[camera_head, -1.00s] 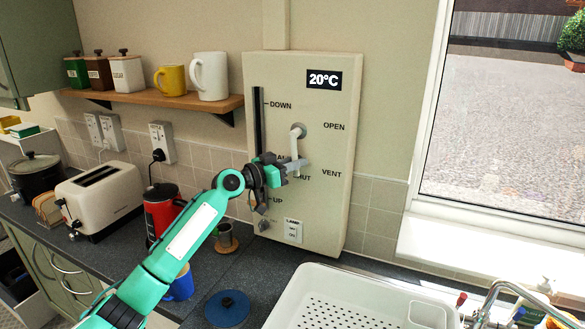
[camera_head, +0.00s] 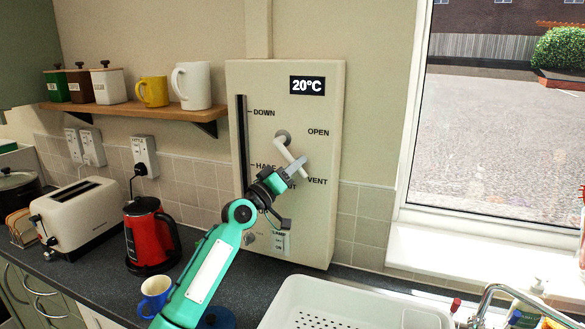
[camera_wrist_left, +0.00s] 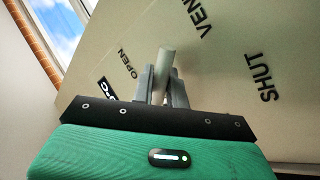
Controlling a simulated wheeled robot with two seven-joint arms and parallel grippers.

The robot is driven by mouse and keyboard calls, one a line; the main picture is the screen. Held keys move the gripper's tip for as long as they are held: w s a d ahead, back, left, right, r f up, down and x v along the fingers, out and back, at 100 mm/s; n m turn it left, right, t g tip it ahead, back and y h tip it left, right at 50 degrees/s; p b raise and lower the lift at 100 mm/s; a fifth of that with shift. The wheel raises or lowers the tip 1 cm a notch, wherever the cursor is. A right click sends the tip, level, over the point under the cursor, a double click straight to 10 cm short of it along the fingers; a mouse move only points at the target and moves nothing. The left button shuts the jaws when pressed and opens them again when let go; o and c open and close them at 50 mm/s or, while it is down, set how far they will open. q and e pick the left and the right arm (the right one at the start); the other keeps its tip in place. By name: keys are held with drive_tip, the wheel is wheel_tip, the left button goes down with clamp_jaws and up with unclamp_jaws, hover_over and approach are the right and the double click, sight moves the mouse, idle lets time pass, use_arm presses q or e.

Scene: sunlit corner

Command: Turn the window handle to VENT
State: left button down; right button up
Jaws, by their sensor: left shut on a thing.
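The white window handle (camera_head: 289,154) is on the beige control panel (camera_head: 325,225). It slants from its grey pivot down and to the right, its end between the SHUT and VENT labels. The VENT label (camera_head: 317,181) is right of the handle's end; the OPEN label (camera_head: 318,132) is higher. My left gripper (camera_head: 297,165) is shut on the handle near its lower end. In the left wrist view the handle (camera_wrist_left: 165,62) stands between the two fingers. The SHUT label is mostly hidden behind my left gripper. My right gripper is not in view.
A vertical slider slot (camera_head: 242,140) runs down the panel's left side. A lamp switch (camera_head: 279,242) is low on the panel, close to my left wrist. A shelf with mugs (camera_head: 130,110) is to the left. A red kettle (camera_head: 151,236) and white drying rack (camera_head: 350,305) stand below.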

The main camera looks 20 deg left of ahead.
use_arm(q)
drive_tip(key=shift+r+n, duration=0.1)
drive_tip(key=shift+n, duration=0.2)
drive_tip(key=c, duration=1.7)
unclamp_jaws()
drive_tip(key=shift+s, duration=0.15)
drive_tip(key=shift+b+v, duration=2.4)
drive_tip(key=shift+v, duration=4.4)
